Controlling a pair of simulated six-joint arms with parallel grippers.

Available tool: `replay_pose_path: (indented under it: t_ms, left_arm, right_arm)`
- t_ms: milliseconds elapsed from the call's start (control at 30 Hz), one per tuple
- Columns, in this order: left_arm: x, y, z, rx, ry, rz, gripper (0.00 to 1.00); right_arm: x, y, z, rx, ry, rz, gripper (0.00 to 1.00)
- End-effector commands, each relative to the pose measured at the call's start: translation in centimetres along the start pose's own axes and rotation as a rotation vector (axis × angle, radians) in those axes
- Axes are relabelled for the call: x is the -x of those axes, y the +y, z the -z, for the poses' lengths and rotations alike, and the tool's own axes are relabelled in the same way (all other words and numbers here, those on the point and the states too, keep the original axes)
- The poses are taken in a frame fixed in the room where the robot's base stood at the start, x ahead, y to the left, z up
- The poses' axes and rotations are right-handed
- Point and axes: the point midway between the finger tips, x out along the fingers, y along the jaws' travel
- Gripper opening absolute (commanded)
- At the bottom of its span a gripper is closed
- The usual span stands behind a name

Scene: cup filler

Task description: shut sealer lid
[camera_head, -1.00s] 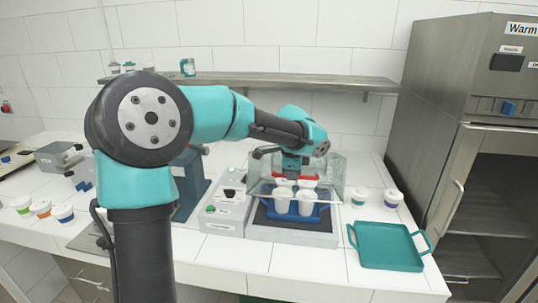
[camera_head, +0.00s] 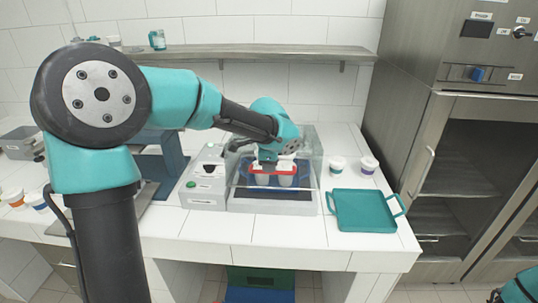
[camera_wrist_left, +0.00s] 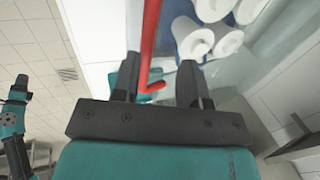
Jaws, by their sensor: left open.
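The sealer (camera_head: 205,202) is a pale grey machine on the white counter, with a clear lid (camera_head: 307,160) and a red handle (camera_head: 272,170) at the lid's front. The lid is low over white cups (camera_head: 286,180) in a blue holder; I cannot tell whether it touches the base. My left gripper (camera_head: 268,163) is at the handle from above. In the left wrist view my left gripper (camera_wrist_left: 160,85) is open, with the red handle (camera_wrist_left: 148,45) between its fingers, nearer the left finger. Only part of my right arm shows, at the lower right edge of the head view.
A steel warming cabinet (camera_head: 440,110) stands at the right. A shelf (camera_head: 250,53) runs along the wall. My left arm crosses above the counter's left half.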

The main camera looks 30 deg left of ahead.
Motion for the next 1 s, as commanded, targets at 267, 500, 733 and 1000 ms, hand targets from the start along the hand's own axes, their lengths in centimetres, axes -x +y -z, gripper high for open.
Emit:
replay_pose_path:
  t_ms: [267, 500, 733, 1000]
  left_arm:
    - [2.3, -0.1, 0.0, 0.001, 0.002, 0.003, 0.4]
    - [6.7, -0.1, 0.1, 0.001, 0.003, 0.004, 0.4]
    - [11.2, 0.0, 0.1, 0.0, 0.003, 0.004, 0.4]
    - [15.8, 0.0, 0.1, -0.001, 0.003, 0.002, 0.4]
  right_arm:
    - [0.0, 0.0, 0.0, 0.0, 0.0, 0.0, 0.39]
    - [0.0, 0.0, 0.0, 0.0, 0.0, 0.0, 0.39]
    - [0.0, 0.0, 0.0, 0.0, 0.0, 0.0, 0.39]
    - [0.0, 0.0, 0.0, 0.0, 0.0, 0.0, 0.39]
